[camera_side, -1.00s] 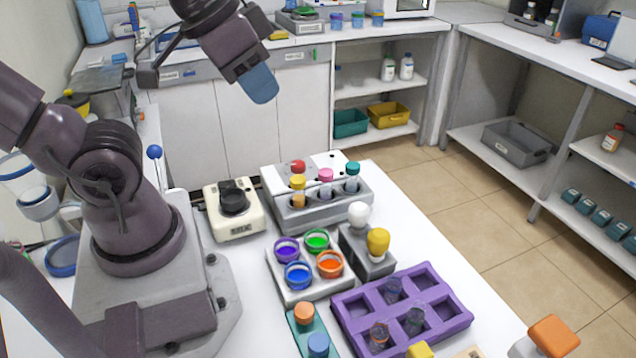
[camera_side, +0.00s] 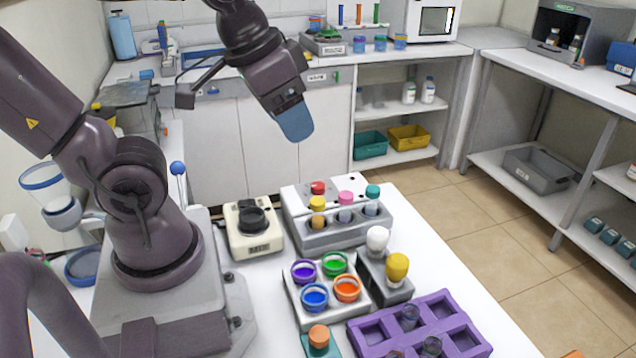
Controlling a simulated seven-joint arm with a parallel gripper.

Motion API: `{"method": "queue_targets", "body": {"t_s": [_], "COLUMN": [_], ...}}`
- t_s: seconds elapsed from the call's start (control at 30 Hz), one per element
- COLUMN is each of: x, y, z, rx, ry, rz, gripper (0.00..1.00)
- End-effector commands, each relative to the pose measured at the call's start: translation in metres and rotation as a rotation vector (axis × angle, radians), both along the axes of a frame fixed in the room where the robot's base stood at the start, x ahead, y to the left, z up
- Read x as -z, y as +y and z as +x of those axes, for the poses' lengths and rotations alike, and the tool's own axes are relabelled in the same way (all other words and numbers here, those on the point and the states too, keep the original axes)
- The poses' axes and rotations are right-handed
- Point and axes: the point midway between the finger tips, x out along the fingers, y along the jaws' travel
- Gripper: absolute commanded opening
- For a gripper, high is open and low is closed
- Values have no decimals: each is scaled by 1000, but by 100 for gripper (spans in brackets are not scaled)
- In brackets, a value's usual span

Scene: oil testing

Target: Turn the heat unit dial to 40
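A small cream unit with a round black dial (camera_side: 252,219) on top stands on the white table, right of my base. I take it for the heat unit (camera_side: 262,246). Its front label and any dial markings are too small to read. My gripper (camera_side: 296,124) hangs in the air above and to the right of this unit, clear of the dial. Its blue fingertip end points down and slightly right. The fingers overlap from this side, so the gap between them cannot be seen. Nothing held shows.
Right of the unit is a grey rack (camera_side: 345,232) of capped tubes. In front are a tray of coloured pots (camera_side: 325,318), a grey block (camera_side: 385,280) with white and yellow bulb-shaped pieces, and a purple tray (camera_side: 440,305). Bare table lies around the unit's front.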

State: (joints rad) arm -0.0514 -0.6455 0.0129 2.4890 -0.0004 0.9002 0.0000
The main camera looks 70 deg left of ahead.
Motion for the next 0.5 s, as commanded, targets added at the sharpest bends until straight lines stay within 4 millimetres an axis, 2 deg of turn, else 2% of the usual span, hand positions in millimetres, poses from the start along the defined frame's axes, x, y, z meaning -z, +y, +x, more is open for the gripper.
{"method": "queue_targets", "body": {"t_s": [0.27, 0.5], "x": [42, 93], "y": [57, 126], "z": [45, 77], "rx": [-326, -780], "ry": [232, 363], "rz": [-113, -209], "gripper": [61, 61]}}
